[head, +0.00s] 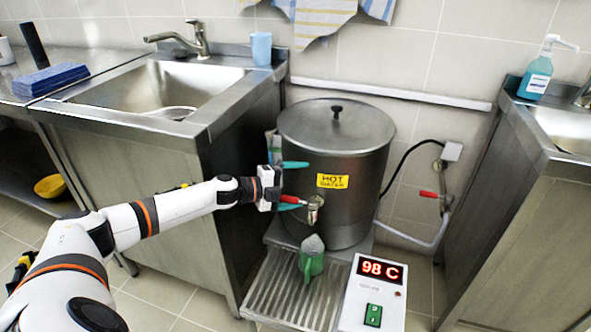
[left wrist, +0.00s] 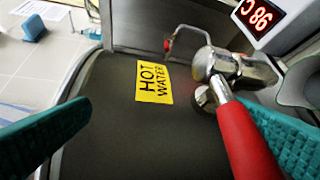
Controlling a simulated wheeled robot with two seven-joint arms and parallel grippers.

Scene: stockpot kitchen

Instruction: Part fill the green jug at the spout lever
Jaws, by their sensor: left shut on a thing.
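The green jug (head: 311,266) stands upright on a ribbed metal tray, below the spout (head: 315,209) of the steel hot-water pot (head: 335,170). A pale grey patch covers the jug's mouth; I cannot tell what it is or how full the jug is. My left gripper (head: 292,186) is at the spout, shut on its red lever (head: 292,200). In the left wrist view the lever (left wrist: 246,140) lies beside the right teal finger, and the left finger shows wide of it. The spout's metal body (left wrist: 225,66) shows there too. My right gripper is out of view.
A box with a red display reading 98 C (head: 380,271) and a green switch stands right of the ribbed tray (head: 275,282). A sink counter (head: 140,135) is at left, another (head: 520,165) at right. A red-handled valve (head: 430,194) is on the wall pipe.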

